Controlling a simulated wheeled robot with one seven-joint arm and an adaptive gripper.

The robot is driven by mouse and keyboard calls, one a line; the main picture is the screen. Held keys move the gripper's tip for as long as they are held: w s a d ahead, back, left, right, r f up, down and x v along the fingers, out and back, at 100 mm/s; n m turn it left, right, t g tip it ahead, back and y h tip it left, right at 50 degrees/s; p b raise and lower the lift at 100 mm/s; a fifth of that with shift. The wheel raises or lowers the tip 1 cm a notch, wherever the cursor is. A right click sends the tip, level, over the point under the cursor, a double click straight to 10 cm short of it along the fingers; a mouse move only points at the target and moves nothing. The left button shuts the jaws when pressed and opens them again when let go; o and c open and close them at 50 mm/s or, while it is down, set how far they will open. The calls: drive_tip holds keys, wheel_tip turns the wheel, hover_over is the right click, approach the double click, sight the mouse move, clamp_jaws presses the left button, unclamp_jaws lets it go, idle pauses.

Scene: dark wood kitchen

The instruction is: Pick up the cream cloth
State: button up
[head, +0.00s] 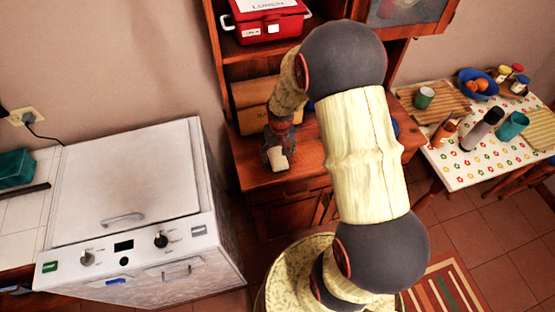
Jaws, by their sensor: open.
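A small cream piece (279,159), which looks like the cream cloth, shows at the front of the wooden cabinet's top (240,160). My gripper (275,155) points down right at it. The gripper's dark fingers are small in the head view and partly overlap the cream piece. The gripper is open. I cannot tell whether the fingers touch the cloth or sit around it. My own arm hides part of the cabinet top to the right.
A red lunch box (268,20) sits on the shelf above. A white appliance (130,190) stands at the left. At the right, a table (455,172) holds a blue bowl of fruit (479,83), a green-rimmed can (424,98), a teal cup (511,126) and several other items.

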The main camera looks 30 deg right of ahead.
drive_tip(key=shift+f, duration=0.9)
drive_tip(key=shift+c, duration=0.4)
drive_tip(key=c, duration=1)
drive_tip(key=shift+o, duration=0.2)
drive_tip(key=shift+r, duration=0.1)
